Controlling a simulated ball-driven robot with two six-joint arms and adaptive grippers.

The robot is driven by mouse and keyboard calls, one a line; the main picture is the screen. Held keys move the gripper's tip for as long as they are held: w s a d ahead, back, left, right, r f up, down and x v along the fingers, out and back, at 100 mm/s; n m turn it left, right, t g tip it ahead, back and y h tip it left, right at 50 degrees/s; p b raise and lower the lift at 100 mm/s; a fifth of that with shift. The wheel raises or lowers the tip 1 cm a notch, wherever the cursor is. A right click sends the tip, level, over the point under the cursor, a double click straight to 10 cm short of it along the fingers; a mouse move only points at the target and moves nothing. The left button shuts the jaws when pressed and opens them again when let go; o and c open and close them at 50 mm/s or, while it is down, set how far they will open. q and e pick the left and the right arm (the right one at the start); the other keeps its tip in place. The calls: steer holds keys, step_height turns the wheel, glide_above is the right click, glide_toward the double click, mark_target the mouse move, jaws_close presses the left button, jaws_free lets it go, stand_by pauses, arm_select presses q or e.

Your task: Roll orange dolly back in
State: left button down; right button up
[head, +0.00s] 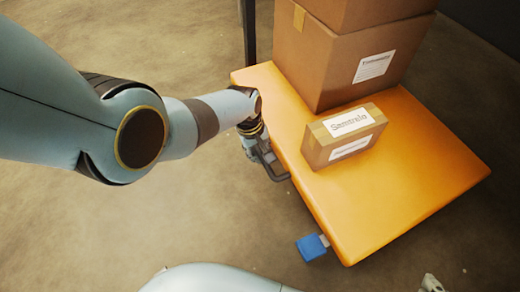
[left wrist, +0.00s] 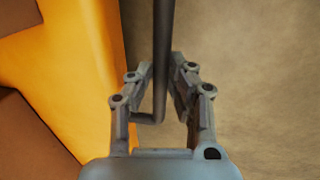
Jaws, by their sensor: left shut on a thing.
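The orange dolly (head: 415,180) stands on the floor in the head view, its flat orange deck carrying cardboard boxes. Its orange edge also shows at the left of the left wrist view (left wrist: 105,60). My left gripper (head: 268,160) is at the deck's left edge. In the left wrist view my left gripper (left wrist: 164,75) is shut on a thin dark bar (left wrist: 163,40), which passes between its fingers beside the deck. The bar looks like the dolly's handle, but how it joins the dolly is hidden. My right gripper is not recognizable in either view.
A large box stack (head: 325,65) stands at the deck's back, with a small labelled box (head: 345,135) in front. A blue block (head: 312,247) sticks out at the deck's near corner. A dark post (head: 249,35) rises behind the left edge. Bare floor lies left and right.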

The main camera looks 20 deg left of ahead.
arm_select(q)
steer(key=shift+w+d+r, duration=0.15)
steer(key=shift+w+d, duration=0.2)
steer(key=shift+d, duration=0.05)
arm_select(e)
steer(key=shift+w+d+r, duration=0.1)
steer(key=shift+w+d, duration=0.15)
steer(key=shift+w, duration=0.05)
arm_select(q)
steer(key=c, duration=1.2)
jaws_free()
steer(key=shift+c, duration=0.2)
steer(key=shift+a, duration=0.1)
step_height(320, 180, up, 12)
steer(key=s+a, duration=0.1)
steer(key=shift+s+a, duration=0.25)
steer(key=shift+s, duration=0.1)
steer(key=shift+f, duration=0.2)
